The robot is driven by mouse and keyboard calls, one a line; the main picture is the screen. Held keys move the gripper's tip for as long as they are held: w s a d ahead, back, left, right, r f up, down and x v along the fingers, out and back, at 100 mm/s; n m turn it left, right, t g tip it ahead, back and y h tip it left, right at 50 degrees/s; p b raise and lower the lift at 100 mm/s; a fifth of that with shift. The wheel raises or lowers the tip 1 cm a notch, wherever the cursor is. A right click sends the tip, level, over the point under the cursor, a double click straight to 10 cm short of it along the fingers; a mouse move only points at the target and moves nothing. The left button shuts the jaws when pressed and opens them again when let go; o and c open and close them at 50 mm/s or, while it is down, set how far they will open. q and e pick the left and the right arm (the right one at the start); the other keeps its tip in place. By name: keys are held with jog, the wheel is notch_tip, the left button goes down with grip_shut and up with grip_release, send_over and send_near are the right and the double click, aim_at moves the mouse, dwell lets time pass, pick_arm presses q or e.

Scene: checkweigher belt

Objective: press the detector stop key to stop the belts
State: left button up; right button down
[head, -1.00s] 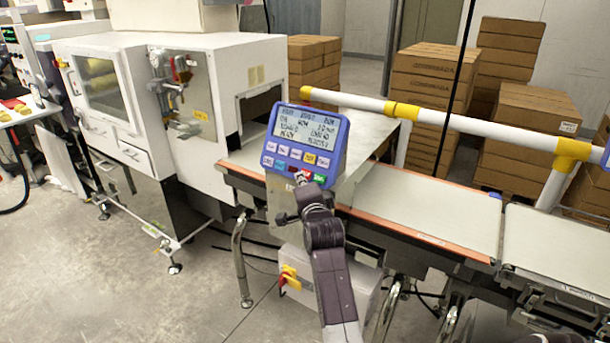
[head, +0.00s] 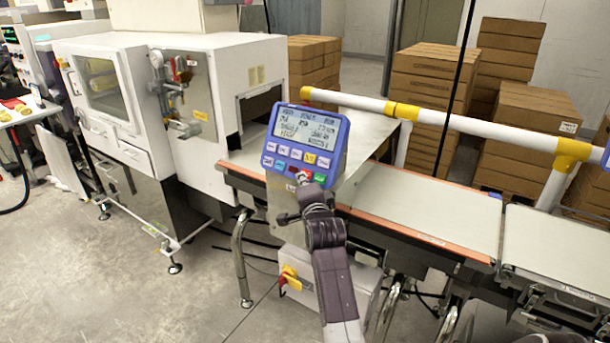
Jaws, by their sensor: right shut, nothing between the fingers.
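The blue detector panel (head: 305,143) stands above the belt frame at the centre of the head view. It has a lit text screen (head: 311,127) and two rows of keys below it. A red key (head: 304,171) in the lower row is partly hidden by my right gripper's tip. A green key (head: 319,177) shows just right of it. My right gripper (head: 304,178) is shut and empty, its tip at the panel's lower edge over the red key. I cannot tell whether it touches the key. My left gripper is not in view.
White belts (head: 430,207) run right from the detector tunnel (head: 258,115). A white and yellow rail (head: 455,122) runs behind them. A yellow and red switch (head: 289,277) sits on a box below the panel. Cardboard boxes (head: 430,80) are stacked behind. The floor at left is clear.

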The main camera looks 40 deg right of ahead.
jog(key=shift+w+d, duration=0.1)
jog(key=shift+d, duration=0.1)
dwell(0.4)
jog(key=shift+s+a+r+p, duration=0.2)
jog(key=shift+a+p, duration=0.25)
jog(key=shift+p, duration=0.1)
